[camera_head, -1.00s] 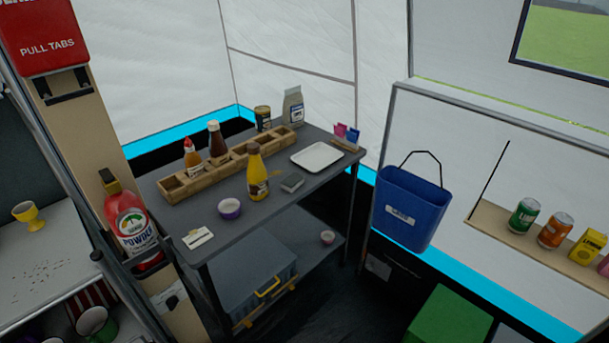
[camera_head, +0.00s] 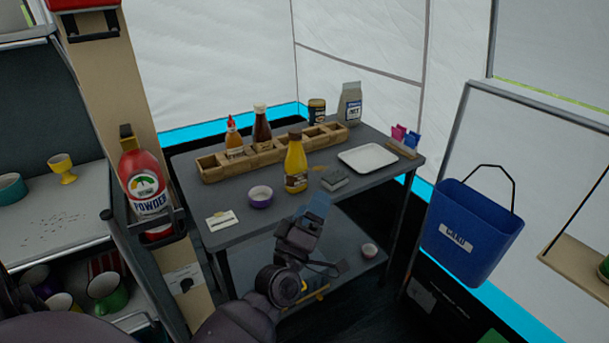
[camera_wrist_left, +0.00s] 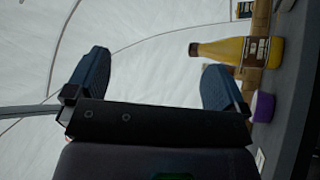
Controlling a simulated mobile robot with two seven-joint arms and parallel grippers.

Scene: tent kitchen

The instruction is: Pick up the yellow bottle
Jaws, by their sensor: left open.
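The yellow bottle (camera_head: 296,168) with a dark cap stands upright on the grey table, in front of the wooden divided box. In the left wrist view the yellow bottle (camera_wrist_left: 230,50) lies sideways in the picture at upper right, beyond the right-hand finger. My left gripper (camera_head: 316,208) is in front of the table's near edge, below and slightly right of the bottle, apart from it. In the left wrist view my left gripper (camera_wrist_left: 150,82) is open, with nothing between its blue fingers. My right gripper is not in view.
The wooden box (camera_head: 270,153) holds a red-capped bottle and a dark sauce bottle. A purple bowl (camera_head: 260,197) is left of the yellow bottle. A grey block (camera_head: 335,180) and white tray (camera_head: 368,158) are to its right. A blue bucket (camera_head: 470,230) hangs at right.

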